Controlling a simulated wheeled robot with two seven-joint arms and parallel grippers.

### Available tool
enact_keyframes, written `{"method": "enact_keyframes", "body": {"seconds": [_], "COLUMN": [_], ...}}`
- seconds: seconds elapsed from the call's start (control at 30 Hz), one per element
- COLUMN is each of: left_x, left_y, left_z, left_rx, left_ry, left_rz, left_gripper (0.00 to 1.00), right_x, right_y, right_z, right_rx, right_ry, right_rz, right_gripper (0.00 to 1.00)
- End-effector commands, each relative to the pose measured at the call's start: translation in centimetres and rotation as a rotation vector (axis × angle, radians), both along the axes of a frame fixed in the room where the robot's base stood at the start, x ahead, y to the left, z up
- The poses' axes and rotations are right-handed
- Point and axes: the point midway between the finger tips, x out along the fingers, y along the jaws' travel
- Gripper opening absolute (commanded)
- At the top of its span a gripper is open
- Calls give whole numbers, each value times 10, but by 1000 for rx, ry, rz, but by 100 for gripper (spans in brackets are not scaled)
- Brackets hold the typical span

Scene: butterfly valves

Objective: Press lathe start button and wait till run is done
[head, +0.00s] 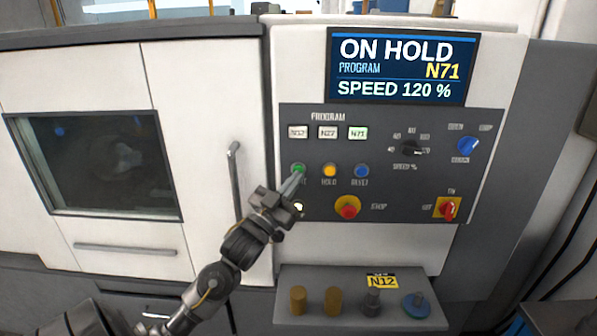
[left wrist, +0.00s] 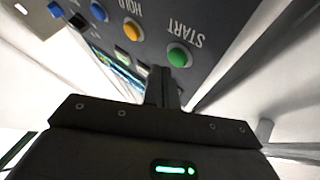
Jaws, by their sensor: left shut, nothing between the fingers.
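The lathe's control panel (head: 420,195) carries a green START button (head: 298,169), which also shows in the left wrist view (left wrist: 179,55). My left gripper (head: 292,184) is shut and empty, its fingertips right by the green button. In the left wrist view the closed fingers (left wrist: 164,86) point at the panel just beside the button; I cannot tell whether they touch it. The screen (head: 401,67) reads ON HOLD, program N71, speed 120 %. The N71 program key (head: 358,133) is tinted green. My right gripper is out of view.
Beside START are a yellow HOLD button (head: 330,171) and a blue button (head: 362,171). A red stop knob (head: 347,207) sits below, near my gripper. A shelf (head: 335,318) holds several small parts and a yellow N12 card (head: 382,281). The lathe door handle (head: 235,180) stands out at left.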

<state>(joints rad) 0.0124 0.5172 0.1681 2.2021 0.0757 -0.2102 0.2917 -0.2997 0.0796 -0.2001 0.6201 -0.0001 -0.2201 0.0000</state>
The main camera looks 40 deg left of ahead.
Motion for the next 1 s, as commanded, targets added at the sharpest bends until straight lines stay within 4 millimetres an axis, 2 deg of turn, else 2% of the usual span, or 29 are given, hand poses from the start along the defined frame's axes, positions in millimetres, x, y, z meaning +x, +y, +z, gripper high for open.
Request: {"method": "enact_keyframes", "body": {"seconds": [0.67,1.0], "left_x": [0,6], "left_y": [0,5], "left_z": [0,0], "left_rx": [0,1], "left_ry": [0,1], "left_rz": [0,1], "left_gripper": [0,0], "right_x": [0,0], "right_y": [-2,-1], "right_z": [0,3], "right_rx": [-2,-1], "right_ry": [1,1], "right_rz": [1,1], "right_gripper": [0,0]}}
